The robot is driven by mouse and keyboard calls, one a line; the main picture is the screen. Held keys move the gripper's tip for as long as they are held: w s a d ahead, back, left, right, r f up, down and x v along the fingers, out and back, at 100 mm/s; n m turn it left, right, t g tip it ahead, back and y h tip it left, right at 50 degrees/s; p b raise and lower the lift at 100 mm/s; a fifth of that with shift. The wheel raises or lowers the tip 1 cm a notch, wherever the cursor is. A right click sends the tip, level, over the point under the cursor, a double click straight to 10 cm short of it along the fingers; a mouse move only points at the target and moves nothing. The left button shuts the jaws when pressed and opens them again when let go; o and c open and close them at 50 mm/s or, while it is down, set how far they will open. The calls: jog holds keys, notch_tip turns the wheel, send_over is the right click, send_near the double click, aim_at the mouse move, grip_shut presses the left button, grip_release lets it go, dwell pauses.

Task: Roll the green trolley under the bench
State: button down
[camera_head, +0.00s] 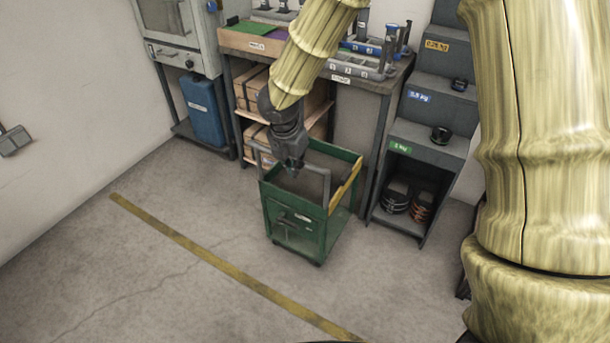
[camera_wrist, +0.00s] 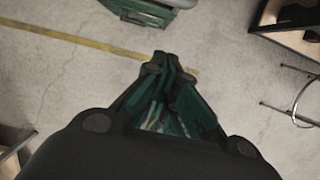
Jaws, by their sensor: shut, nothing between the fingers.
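The green trolley (camera_head: 289,225) stands upright on the floor in front of the bench (camera_head: 398,80). It has an open top, a grey handle bar (camera_head: 327,187) and a yellow strip on its right rim. Below the bench top, right of the wooden crates, is an open bay behind the trolley. My gripper (camera_head: 294,172) points down over the trolley's open top, near the handle; I cannot tell whether it touches. In the wrist view my gripper (camera_wrist: 168,62) has its fingertips together, with nothing seen between them. Green also shows through its linkage.
A yellow floor line (camera_head: 220,258) runs in front of the trolley. Wooden crates (camera_head: 251,90) fill the bench's left shelves. A stepped grey weight rack (camera_head: 425,145) stands right of the bench. A blue container (camera_head: 203,108) stands at left. The near floor is clear.

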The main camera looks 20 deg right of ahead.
jog(key=w+d+f+b, duration=0.1)
jog(key=w+d+f, duration=0.3)
jog(key=f, duration=0.4)
jog(key=shift+d+f, duration=0.35)
jog(key=shift+d, duration=0.2)
dwell(0.3)
